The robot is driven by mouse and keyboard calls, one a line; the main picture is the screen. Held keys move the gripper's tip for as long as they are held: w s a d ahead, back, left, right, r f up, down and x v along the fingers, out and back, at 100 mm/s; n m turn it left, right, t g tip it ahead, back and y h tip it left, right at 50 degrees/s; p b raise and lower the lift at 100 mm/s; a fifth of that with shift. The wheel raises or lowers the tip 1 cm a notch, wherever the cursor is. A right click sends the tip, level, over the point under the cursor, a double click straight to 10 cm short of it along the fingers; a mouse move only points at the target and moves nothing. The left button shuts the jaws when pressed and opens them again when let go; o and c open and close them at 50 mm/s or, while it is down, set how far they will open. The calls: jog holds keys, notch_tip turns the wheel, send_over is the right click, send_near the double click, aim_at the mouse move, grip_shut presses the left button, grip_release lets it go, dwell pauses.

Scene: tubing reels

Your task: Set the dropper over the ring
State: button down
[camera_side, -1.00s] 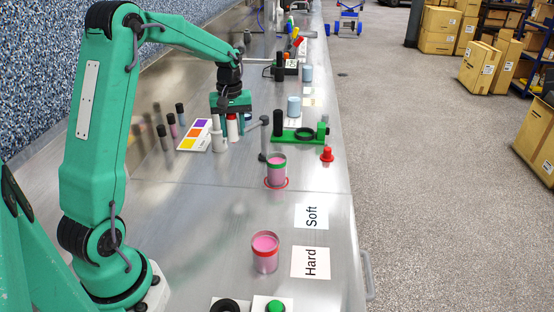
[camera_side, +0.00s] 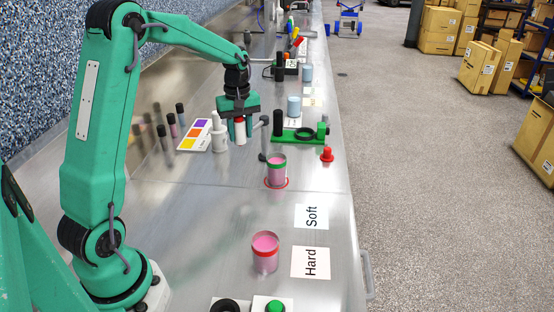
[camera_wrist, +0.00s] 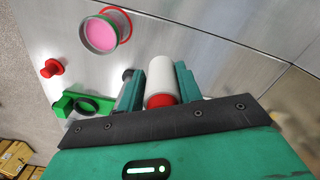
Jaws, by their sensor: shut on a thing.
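My gripper (camera_side: 239,121) is shut on a white bottle with a red top (camera_side: 240,133). In the wrist view the bottle (camera_wrist: 160,72) sits between the two green fingers (camera_wrist: 158,84), its red end nearest the palm. I cannot tell whether its base clears the bench. A second white bottle with a narrow tip (camera_side: 217,134) stands just left of it. A black ring (camera_side: 305,134) is on a green stand to the right; it also shows in the wrist view (camera_wrist: 89,105). A red ring (camera_side: 287,184) on the bench surrounds the base of a pink, green-banded cup (camera_side: 276,172).
A grey post with a side arm (camera_side: 264,140) stands between my gripper and the green stand. A colour card (camera_side: 195,136) and several dark-capped vials (camera_side: 172,125) are to the left. A red knobbed piece (camera_side: 327,154) is near the right edge.

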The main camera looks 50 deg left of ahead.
jog(key=w+d+n, duration=0.7)
jog(key=n, duration=0.1)
jog(key=shift+w, duration=0.35)
dwell(0.5)
jog(key=c, duration=1)
grip_release()
jog(key=shift+c, duration=0.2)
jog(key=shift+d, duration=0.1)
jog(key=shift+r, duration=0.1)
